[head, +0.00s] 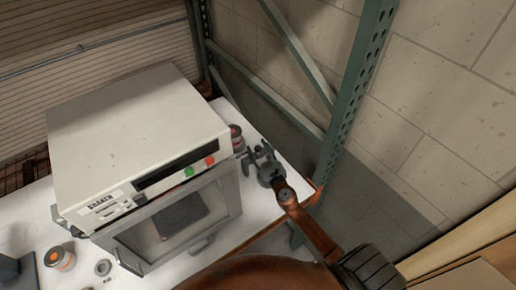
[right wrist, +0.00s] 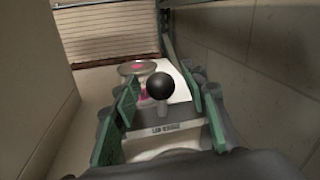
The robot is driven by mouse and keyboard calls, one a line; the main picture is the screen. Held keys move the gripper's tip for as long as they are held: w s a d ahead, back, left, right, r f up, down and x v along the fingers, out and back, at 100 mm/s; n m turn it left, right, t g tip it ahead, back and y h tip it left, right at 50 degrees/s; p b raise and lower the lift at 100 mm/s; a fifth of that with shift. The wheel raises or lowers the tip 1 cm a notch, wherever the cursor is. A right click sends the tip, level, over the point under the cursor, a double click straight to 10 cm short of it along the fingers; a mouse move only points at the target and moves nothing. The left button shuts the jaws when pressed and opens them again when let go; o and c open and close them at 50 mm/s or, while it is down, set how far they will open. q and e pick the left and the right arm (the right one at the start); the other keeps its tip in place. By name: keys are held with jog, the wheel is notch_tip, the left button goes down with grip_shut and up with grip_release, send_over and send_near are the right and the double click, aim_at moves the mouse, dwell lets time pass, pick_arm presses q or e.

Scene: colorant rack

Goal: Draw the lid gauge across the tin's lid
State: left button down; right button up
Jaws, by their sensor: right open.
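The lid gauge (right wrist: 165,127) is a pale bar with a printed label and a round black knob (right wrist: 160,88) on a short stem. In the right wrist view it lies between the green-padded fingers of my right gripper (right wrist: 168,96), which are open with gaps beside the knob. The tin (right wrist: 137,68), with pink marks on its lid, stands just beyond the gauge. In the head view the tin (head: 236,138) is at the shaker's right side, and my right gripper (head: 255,158) is close in front of it. I cannot make out the gauge there. My left gripper is not in view.
A large white shaker machine (head: 140,130) stands left of the tin. An orange-marked can (head: 60,258) and a small ring (head: 102,267) are at the front left. A green rack post (head: 355,90) and a block wall (head: 440,90) bound the right side.

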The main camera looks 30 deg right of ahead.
jog(key=shift+w, duration=0.1)
jog(key=c, duration=0.7)
grip_shut()
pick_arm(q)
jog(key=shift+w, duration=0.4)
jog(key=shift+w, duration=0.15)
